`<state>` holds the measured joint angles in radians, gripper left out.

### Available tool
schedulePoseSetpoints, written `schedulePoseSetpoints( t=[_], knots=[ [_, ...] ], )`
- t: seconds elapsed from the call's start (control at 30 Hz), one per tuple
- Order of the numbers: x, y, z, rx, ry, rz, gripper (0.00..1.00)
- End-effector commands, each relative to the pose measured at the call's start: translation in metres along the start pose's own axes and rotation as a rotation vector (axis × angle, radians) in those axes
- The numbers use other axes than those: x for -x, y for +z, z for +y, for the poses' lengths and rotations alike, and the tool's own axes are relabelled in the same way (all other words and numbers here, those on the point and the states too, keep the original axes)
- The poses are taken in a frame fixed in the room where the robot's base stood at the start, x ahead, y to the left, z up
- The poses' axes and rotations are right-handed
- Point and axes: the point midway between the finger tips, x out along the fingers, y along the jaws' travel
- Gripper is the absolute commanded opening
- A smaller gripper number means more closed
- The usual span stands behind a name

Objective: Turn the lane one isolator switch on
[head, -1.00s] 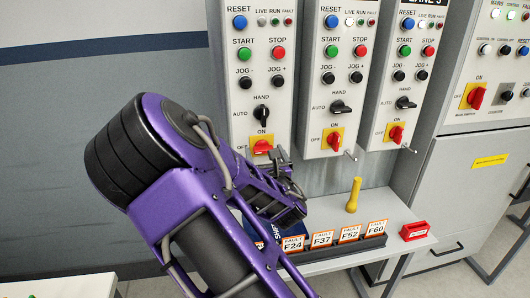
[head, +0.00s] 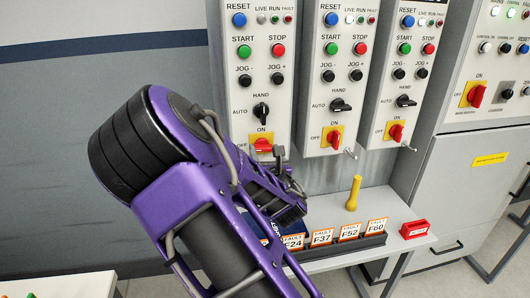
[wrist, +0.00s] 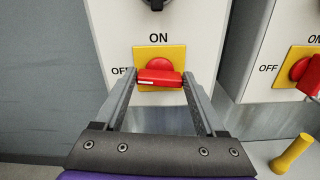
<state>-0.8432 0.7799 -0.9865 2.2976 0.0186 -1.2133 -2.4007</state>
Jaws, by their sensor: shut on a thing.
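The lane one isolator switch (head: 262,145) is a red handle on a yellow plate, low on the leftmost panel. In the wrist view the red handle (wrist: 160,78) lies about level, with ON printed above the plate and OFF at its left, partly covered by a finger. My gripper (wrist: 160,76) is shut on the handle, one finger at each end of it. In the head view my gripper (head: 274,158) reaches up to the switch from below, and my purple arm hides part of the panel's lower edge.
Two similar panels with red isolators stand to the right; the nearer isolator (head: 334,139) also shows in the wrist view. A grey bench (head: 390,197) below holds a yellow upright handle (head: 353,194), a rack of fault tags (head: 321,238) and a red box (head: 414,230).

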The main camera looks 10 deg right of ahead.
Motion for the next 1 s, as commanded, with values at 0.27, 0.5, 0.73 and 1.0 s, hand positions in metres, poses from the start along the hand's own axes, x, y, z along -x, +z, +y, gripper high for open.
schedulePoseSetpoints(
  t=[0.27, 0.5, 0.73, 1.0],
  knots=[
    [-0.0003, -0.0006, -0.0014, -0.237, 0.001, -0.003, 0.17],
    [-0.0003, -0.0013, -0.0026, -0.467, 0.000, -0.003, 0.17],
    [-0.0003, -0.0020, -0.0037, -0.685, 0.001, -0.004, 0.17],
    [-0.0003, -0.0028, -0.0047, -0.943, 0.001, -0.005, 0.17]
  ],
)
